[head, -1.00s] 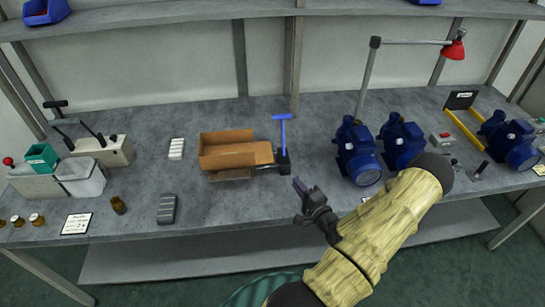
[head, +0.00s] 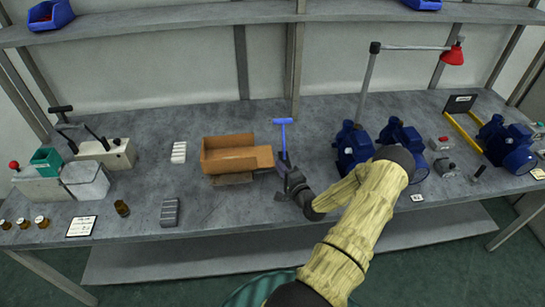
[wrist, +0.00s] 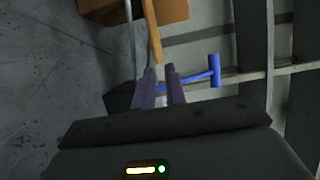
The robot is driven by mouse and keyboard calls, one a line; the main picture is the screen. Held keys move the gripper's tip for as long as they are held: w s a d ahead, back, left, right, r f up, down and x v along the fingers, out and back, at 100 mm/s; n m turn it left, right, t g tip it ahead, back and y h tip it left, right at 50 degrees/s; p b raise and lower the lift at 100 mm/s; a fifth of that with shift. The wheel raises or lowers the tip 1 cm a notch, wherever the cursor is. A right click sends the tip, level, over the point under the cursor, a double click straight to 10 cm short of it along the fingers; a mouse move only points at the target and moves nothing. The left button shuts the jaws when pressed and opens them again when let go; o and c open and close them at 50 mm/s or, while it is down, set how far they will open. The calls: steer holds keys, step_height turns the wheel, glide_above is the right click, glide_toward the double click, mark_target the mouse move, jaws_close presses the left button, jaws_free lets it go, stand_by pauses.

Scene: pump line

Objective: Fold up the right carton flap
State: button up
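The brown open carton (head: 228,140) sits on the grey bench, left of my gripper. Its right flap (head: 264,157) sticks outward to the right. My gripper (head: 289,180) is low over the bench, just right of and in front of that flap. In the wrist view the carton (wrist: 100,10) is at the top and the flap (wrist: 153,35) shows as a narrow strip just beyond the fingertips. My gripper's two dark fingers (wrist: 160,85) have a small gap between them and hold nothing that I can see. I cannot tell whether a finger touches the flap.
A blue T-handled tool (head: 283,135) stands on a dark base behind my gripper, close to the flap; its handle (wrist: 214,70) also shows in the wrist view. Blue pumps (head: 352,148) stand to the right. A grey ribbed block (head: 169,212) lies front left.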

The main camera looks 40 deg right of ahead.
mark_target(265, 156)
steer(key=w, duration=0.4)
steer(key=w+d+p, duration=0.1)
steer(key=w, duration=0.1)
steer(key=shift+s, duration=0.1)
jaws_close()
